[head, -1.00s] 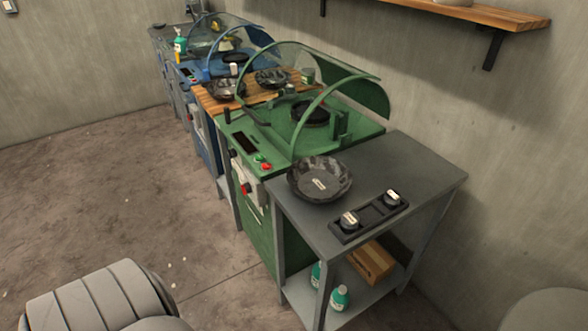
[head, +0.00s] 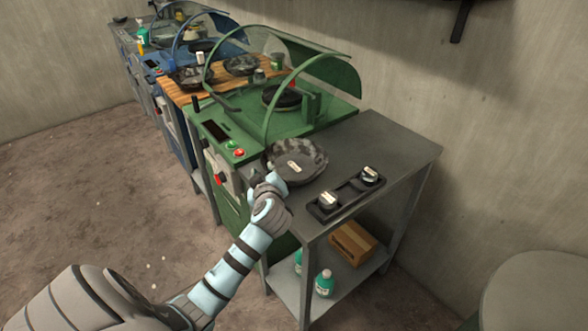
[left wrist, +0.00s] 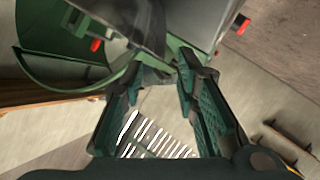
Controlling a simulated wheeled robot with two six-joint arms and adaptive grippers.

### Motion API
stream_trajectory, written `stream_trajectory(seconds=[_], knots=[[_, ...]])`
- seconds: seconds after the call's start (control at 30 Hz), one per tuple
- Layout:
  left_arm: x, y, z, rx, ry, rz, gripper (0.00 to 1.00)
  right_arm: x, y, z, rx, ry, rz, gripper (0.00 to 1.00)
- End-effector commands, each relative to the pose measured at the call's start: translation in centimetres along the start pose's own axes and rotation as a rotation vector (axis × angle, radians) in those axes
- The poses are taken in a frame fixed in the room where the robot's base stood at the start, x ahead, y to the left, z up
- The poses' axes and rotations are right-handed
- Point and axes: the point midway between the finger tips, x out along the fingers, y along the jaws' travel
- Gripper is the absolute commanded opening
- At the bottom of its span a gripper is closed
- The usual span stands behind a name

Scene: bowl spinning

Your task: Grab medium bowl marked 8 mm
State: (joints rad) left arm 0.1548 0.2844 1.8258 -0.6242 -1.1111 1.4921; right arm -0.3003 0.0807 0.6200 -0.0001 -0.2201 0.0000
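A dark grey mottled bowl (head: 310,172) with a small white label inside stands on the grey table (head: 400,150) beside the green machine; the label is too small to read. Two more dark bowls, a left one (head: 190,77) and a right one (head: 240,65), sit on the wooden board; I cannot tell which bowl is marked 8 mm. My left gripper (head: 274,183) is at the near left rim of the table bowl; contact is unclear. In the left wrist view its fingers (left wrist: 167,62) are apart with nothing between them, below a dark curved surface. My right gripper is out of view.
A black tray (head: 347,192) with two round labelled pieces lies right of the bowl. The green machine (head: 345,102) with its clear curved hood stands behind left. Bottles (head: 324,284) and a cardboard box (head: 352,243) are on the lower shelf. The table's back right is clear.

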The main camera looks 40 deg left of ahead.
Motion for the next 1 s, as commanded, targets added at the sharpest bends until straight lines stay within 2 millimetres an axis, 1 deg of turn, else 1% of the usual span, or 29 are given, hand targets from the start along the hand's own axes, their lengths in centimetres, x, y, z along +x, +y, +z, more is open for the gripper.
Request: stream_trajectory(seconds=[0.03,0.17,0.3,0.4,0.47,0.6,0.63,0.8,1.0], knots=[[0.7,-0.1,0.1,0.001,0.0,-0.001,0.28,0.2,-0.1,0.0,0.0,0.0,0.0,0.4],[2.1,-0.1,0.2,0.0,-0.001,-0.001,0.28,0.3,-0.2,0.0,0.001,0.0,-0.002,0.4],[4.9,-0.1,0.5,0.001,-0.001,-0.003,0.28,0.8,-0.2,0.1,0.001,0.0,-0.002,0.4],[6.4,-0.1,0.5,0.001,-0.001,-0.001,0.28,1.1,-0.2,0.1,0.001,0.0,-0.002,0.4],[6.7,-0.1,0.5,0.001,-0.002,-0.001,0.28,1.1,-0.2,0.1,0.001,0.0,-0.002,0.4],[6.6,-0.1,0.5,0.001,-0.003,-0.001,0.28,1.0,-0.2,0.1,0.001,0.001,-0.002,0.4],[6.6,-0.1,0.5,0.001,-0.003,-0.001,0.26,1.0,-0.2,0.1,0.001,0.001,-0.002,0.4],[6.6,0.0,0.5,0.001,-0.003,0.0,0.0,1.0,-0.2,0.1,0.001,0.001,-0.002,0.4],[6.6,0.0,0.5,0.001,-0.003,0.0,0.0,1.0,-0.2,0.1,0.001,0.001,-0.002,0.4]])
